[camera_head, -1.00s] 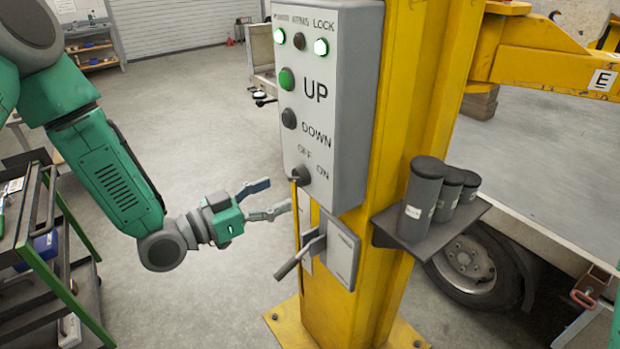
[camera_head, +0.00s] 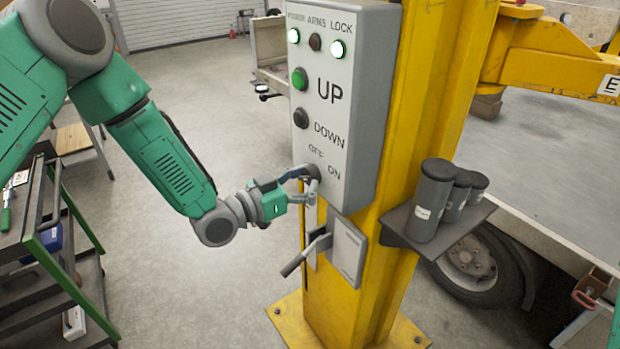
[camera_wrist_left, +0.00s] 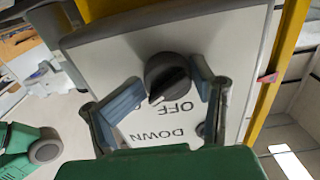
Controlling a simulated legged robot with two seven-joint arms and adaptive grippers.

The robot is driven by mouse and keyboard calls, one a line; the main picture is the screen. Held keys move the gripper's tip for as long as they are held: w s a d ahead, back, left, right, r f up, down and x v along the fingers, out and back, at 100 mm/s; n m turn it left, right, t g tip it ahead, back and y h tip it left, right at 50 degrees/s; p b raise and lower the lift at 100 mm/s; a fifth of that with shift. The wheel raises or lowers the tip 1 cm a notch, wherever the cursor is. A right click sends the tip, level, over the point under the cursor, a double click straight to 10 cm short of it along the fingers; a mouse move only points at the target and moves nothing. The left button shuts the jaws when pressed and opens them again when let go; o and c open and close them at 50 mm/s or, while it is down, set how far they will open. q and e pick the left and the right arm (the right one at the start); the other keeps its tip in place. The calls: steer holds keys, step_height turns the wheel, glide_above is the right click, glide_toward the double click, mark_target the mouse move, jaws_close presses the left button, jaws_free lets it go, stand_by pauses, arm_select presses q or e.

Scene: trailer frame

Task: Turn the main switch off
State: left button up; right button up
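The main switch is a dark round knob (camera_wrist_left: 168,75) on the grey control box (camera_head: 345,60), beside the OFF and ON labels. In the left wrist view the box appears upside down, and the knob's white mark points to the lower left, just left of the word OFF. My left gripper (camera_wrist_left: 168,80) is at the knob, one blue-padded finger on each side, fingers spread. I cannot tell whether the pads touch it. In the head view the fingers of my left gripper (camera_head: 312,178) partly cover the knob. My right gripper is out of view.
The box is mounted on a yellow column (camera_head: 425,110). A lever (camera_head: 308,253) on a grey plate sits just below the gripper. A shelf (camera_head: 440,235) with dark cylinders is at the right. A tool cart (camera_head: 45,250) stands at the left. The floor between is clear.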

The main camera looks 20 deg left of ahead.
arm_select(q)
steer(key=shift+a, duration=0.65)
steer(key=shift+c, duration=0.5)
steer(key=shift+s+a+r, duration=0.1)
steer(key=shift+r, duration=0.05)
steer(key=shift+c, duration=0.4)
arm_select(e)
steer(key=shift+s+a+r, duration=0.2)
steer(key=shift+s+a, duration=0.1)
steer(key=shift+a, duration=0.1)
arm_select(q)
steer(key=shift+o, duration=0.2)
